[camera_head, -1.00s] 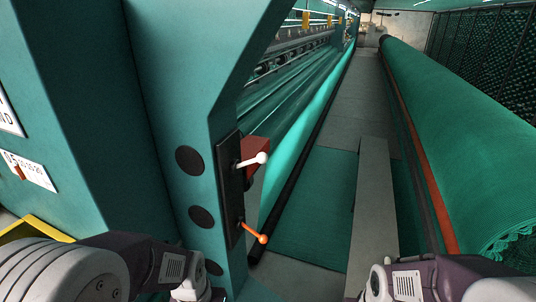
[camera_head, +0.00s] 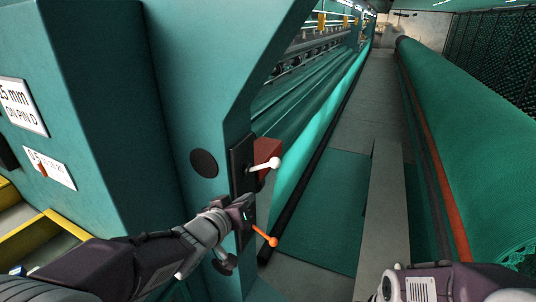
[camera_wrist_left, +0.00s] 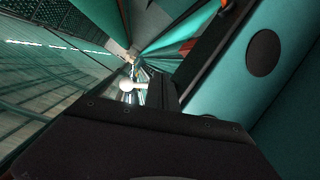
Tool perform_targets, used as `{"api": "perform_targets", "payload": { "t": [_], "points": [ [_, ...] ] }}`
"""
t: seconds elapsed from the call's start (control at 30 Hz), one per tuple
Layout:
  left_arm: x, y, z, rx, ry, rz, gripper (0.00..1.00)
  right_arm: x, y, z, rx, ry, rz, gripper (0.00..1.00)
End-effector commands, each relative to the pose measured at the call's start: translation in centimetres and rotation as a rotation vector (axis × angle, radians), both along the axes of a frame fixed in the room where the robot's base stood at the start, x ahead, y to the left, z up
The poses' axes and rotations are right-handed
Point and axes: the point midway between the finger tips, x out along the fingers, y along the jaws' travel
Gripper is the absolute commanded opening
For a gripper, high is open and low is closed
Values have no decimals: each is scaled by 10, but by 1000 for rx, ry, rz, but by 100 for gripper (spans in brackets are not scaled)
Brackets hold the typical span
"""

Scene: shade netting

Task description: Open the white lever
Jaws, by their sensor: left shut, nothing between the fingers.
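The white lever (camera_head: 264,164) is a short white rod with a ball knob on a dark plate at the edge of the teal machine frame. It points right and slightly up. In the left wrist view its white ball (camera_wrist_left: 127,85) shows just left of the dark fingers. My left gripper (camera_head: 247,207) is shut and empty, just below and left of the white lever, close to the plate. I cannot tell whether it touches anything. My right gripper is out of view; only part of my right arm shows at the lower right.
An orange lever (camera_head: 265,236) sits on the same plate below the white one, close to my left gripper. A red block (camera_head: 266,150) is behind the white lever. A large green netting roll (camera_head: 460,130) lies at right. The grey walkway (camera_head: 388,215) is clear.

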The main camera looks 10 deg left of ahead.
Motion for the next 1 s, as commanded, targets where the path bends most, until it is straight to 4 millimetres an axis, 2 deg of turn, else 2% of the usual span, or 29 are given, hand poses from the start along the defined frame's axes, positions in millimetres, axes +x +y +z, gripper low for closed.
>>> {"api": "perform_targets", "payload": {
  "t": [0.03, 0.1, 0.2, 0.27, 0.6, 0.7, 0.87, 0.9, 1.0],
  "points": [
    [-1, -6, 38, -16, -87, -35, 0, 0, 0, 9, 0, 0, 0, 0],
    [-5, -13, 75, -14, -183, -82, 0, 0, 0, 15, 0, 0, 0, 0],
    [-12, -9, 110, 22, -257, -89, 0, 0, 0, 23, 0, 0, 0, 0],
    [-14, -4, 119, 26, -274, -77, 0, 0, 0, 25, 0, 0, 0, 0],
    [-14, 0, 120, 29, -279, -65, 0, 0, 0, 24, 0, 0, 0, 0],
    [-10, -1, 117, 29, -280, -67, 0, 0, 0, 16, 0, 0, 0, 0],
    [11, -8, 107, 30, -282, -69, 0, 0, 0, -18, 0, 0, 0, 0],
    [20, -11, 115, 28, -277, -68, 0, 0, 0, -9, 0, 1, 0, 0],
    [42, -17, 116, 28, -275, -69, 0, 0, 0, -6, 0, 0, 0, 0]
  ]
}}
